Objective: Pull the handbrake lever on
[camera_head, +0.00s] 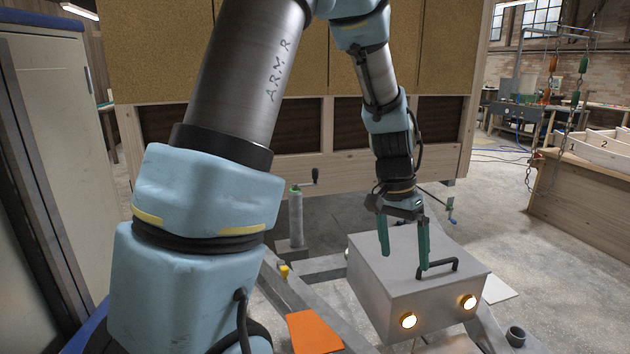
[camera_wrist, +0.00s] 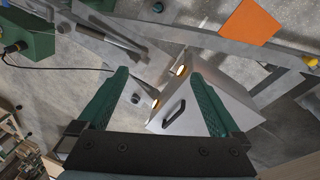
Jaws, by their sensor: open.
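My gripper (camera_head: 404,252) hangs pointing down above a grey box on the trailer's drawbar, its fingers apart and nothing between them. In the wrist view my gripper (camera_wrist: 158,76) shows both green fingers spread over the drawbar area. A grey lever-like bar (camera_wrist: 122,42) lies along the drawbar at the upper left of the wrist view, beyond the left fingertip and apart from it. It may be the handbrake lever; I cannot tell for sure. In the head view I cannot make out the lever; the box and arm may hide it.
The grey box (camera_head: 405,268) has a black handle (camera_head: 450,268) on top, close to my right finger in the picture, and two lit lamps. A post with a crank (camera_head: 297,215) and an orange sheet (camera_head: 313,331) are left of it. A wooden bench (camera_head: 570,210) stands right, beyond open floor.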

